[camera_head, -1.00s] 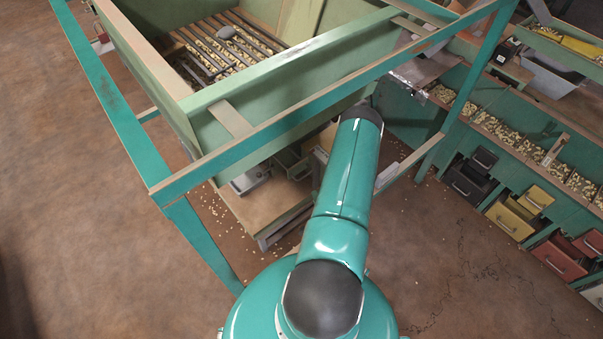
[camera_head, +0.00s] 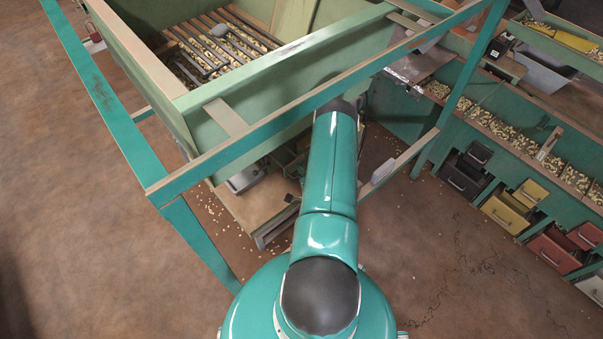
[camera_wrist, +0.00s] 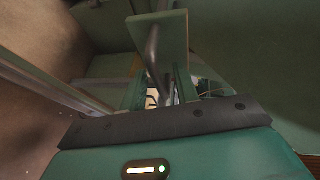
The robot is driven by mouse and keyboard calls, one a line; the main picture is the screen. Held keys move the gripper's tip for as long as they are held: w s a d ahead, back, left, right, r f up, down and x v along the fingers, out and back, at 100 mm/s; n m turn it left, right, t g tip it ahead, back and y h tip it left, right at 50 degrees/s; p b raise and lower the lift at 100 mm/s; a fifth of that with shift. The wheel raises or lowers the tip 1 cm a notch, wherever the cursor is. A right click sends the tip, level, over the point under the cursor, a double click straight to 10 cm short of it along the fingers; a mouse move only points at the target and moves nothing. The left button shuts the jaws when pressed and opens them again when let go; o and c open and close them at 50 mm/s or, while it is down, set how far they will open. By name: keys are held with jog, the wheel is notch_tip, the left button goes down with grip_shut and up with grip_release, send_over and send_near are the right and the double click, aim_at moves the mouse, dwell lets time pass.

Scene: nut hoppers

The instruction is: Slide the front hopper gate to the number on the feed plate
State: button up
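The green hopper (camera_head: 255,90), a wooden box with a bar grate (camera_head: 225,45) over nuts, stands inside a teal frame. My arm reaches under its front side, and its end is hidden there in the head view. No number on a feed plate is readable in either view.
The teal frame rail (camera_head: 330,95) crosses just above my arm. A low wooden stand (camera_head: 245,210) sits under the hopper. At right is a bench with nut bins (camera_head: 505,132) and several coloured drawers (camera_head: 503,213). The brown floor (camera_head: 80,270) at left is clear apart from scattered nuts.

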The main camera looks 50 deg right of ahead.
grip_shut()
jog(key=shift+s+a, duration=0.15)
jog(key=shift+s, duration=0.5)
jog(key=shift+s+a, duration=0.15)
jog(key=shift+s, duration=0.45)
grip_release()
jog(key=v, duration=1.3)
jog(key=shift+s+a, duration=0.25)
jog(key=shift+a, duration=0.05)
jog(key=shift+r, duration=0.1)
